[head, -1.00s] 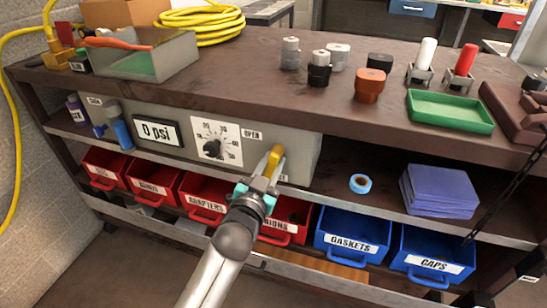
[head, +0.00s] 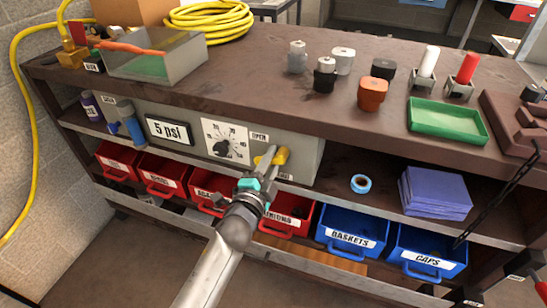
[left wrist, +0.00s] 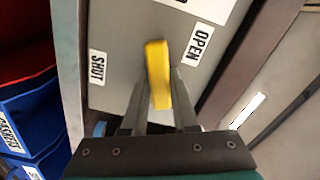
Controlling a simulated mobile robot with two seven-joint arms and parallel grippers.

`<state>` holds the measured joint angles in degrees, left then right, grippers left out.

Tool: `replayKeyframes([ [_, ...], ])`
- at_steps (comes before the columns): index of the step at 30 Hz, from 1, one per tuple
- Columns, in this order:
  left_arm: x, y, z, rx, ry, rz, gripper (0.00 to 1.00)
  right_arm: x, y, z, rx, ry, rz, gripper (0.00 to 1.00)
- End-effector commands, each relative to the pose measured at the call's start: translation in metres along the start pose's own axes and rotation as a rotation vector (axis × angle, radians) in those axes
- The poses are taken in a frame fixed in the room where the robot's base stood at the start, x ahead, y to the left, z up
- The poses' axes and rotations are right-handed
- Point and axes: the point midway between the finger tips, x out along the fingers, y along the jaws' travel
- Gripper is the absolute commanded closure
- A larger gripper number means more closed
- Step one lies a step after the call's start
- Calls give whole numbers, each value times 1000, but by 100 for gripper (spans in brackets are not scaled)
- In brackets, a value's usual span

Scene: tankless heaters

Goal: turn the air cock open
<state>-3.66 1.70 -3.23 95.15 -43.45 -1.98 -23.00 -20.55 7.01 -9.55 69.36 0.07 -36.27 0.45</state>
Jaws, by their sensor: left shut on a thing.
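The air cock's yellow handle (head: 281,155) is on the front of the grey panel box under the bench top. It also shows in the left wrist view (left wrist: 158,70), slanted between the SHUT label (left wrist: 98,68) and the OPEN label (left wrist: 198,45). My left gripper (head: 268,161) is shut on the handle, with one finger on each side. The digital display (head: 169,132) on the panel reads 5 psi. The handle's pivot is hidden. My right gripper is not in view.
The bench top (head: 250,85) overhangs the panel closely above my left gripper. Red bins (head: 163,176) and blue bins (head: 352,230) stand below. A blue tape roll (head: 361,184) and purple stack (head: 434,193) sit right of the panel, with some free shelf between.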

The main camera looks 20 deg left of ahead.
Motion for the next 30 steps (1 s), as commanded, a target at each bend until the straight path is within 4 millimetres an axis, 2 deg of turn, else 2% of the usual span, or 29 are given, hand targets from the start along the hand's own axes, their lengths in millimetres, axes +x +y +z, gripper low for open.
replayKeyframes([
  [6, 0, -4, -1, 177, 0, 0, 100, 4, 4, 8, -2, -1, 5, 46],
  [15, 0, -7, -1, 340, 0, 0, 100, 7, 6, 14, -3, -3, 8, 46],
  [30, 0, -8, -2, 406, 0, 0, 100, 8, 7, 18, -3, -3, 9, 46],
])
